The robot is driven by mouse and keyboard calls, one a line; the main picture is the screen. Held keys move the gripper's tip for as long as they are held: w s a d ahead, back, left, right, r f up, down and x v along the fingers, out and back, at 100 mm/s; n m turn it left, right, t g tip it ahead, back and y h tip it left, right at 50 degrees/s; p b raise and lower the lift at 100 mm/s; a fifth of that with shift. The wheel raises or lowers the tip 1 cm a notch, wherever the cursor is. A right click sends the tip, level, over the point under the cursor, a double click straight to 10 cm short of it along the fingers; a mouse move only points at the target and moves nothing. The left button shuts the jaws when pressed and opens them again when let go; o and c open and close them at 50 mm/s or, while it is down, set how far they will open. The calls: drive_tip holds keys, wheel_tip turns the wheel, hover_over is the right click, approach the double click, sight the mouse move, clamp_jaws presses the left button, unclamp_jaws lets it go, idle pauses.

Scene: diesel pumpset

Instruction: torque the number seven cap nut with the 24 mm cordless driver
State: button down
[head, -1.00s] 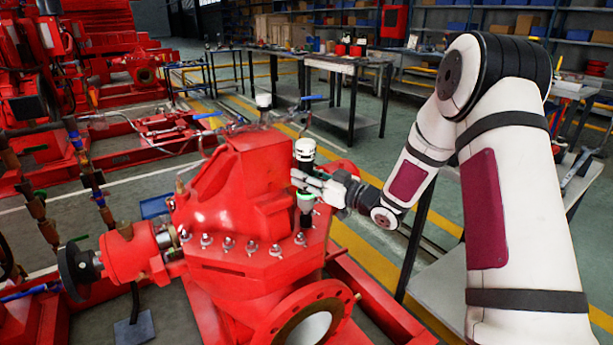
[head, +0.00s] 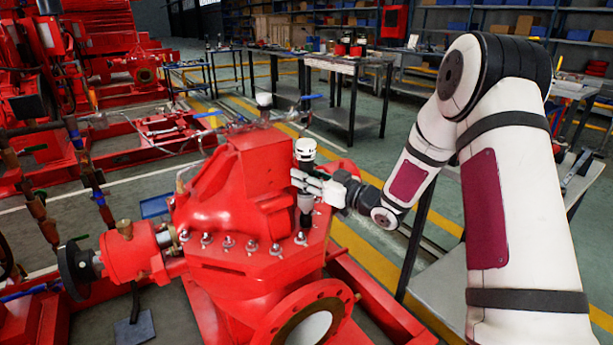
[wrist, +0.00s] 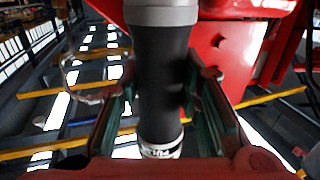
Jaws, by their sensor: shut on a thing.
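The cordless driver (head: 305,151) stands about upright over the right end of the red pump casing's flange (head: 235,264). It has a black body and a pale top. My gripper (head: 305,184) is shut around its middle. The wrist view shows the driver's dark body (wrist: 161,75) between the two green-lined fingers of my gripper (wrist: 163,112). The driver's lower end reaches down to a cap nut (head: 300,239) at the flange's right corner; I cannot tell whether it is fully seated. Several other cap nuts (head: 228,243) line the front edge. No nut numbers are readable.
A flanged pipe opening (head: 305,325) faces forward below the nuts. A grey cart (head: 440,285) stands right of the pump, under my arm. Worktables (head: 345,66) and shelves stand behind. The floor between is marked with yellow lines.

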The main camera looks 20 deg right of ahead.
sight(314, 153)
drive_tip(key=shift+d, duration=0.1)
drive_tip(key=shift+r+p, duration=2.3)
drive_tip(key=shift+r, duration=1.2)
